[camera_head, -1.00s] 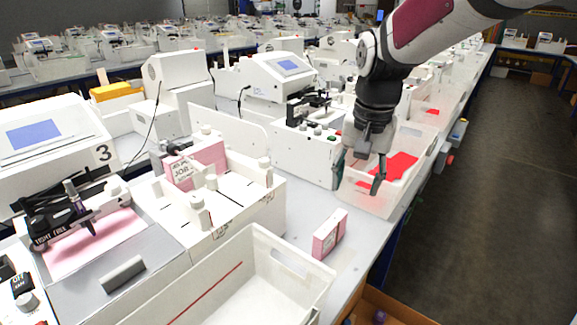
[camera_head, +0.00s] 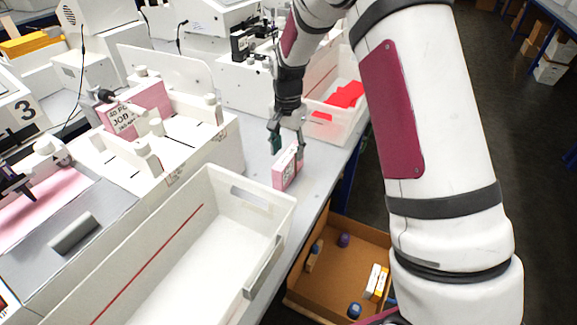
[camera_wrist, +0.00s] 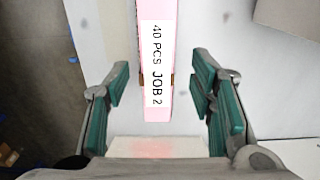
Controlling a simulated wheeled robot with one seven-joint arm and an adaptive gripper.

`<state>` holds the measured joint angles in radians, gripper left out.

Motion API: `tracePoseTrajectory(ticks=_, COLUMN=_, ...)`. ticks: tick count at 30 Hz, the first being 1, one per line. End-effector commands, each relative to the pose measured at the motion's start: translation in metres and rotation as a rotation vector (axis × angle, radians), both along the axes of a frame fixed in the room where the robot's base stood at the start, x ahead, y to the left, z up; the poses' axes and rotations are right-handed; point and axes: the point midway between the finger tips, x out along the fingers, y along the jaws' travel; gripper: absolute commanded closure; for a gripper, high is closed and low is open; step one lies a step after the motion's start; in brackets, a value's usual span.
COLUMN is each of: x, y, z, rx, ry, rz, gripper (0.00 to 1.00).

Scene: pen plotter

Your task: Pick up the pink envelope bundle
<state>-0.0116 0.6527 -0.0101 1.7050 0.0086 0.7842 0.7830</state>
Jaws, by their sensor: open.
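The pink envelope bundle (camera_head: 286,170) stands on the grey table between the white bin and the bin with red sheets. It has a white band, and in the wrist view the bundle (camera_wrist: 155,70) reads "40 PCS JOB 2". My gripper (camera_head: 287,146) is at the bundle, its fingers close around its upper far end in the head view. In the wrist view my open gripper (camera_wrist: 162,100) has one green-padded finger on each side of the bundle's near end, with gaps on both sides. I cannot tell how low the fingertips reach.
A large white bin (camera_head: 215,180) stands left of the bundle. A bin with red sheets (camera_head: 350,125) is beyond it. A feeder holds another pink stack (camera_head: 150,97) labelled JOB. A cardboard box (camera_head: 335,255) with small items sits below the table edge. Bare table (camera_head: 315,170) lies right of the bundle.

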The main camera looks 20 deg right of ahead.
Motion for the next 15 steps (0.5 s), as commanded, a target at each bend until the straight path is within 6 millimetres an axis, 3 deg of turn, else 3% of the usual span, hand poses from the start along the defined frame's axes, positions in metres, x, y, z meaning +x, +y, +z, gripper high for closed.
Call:
tracePoseTrajectory(ticks=8, x=-0.001, y=0.0, z=-0.022, rx=0.0, ry=0.001, rz=0.0, gripper=0.5)
tracePoseTrajectory(ticks=15, x=-0.003, y=-0.002, z=-0.055, rx=0.0, ry=0.003, rz=-0.001, gripper=0.5)
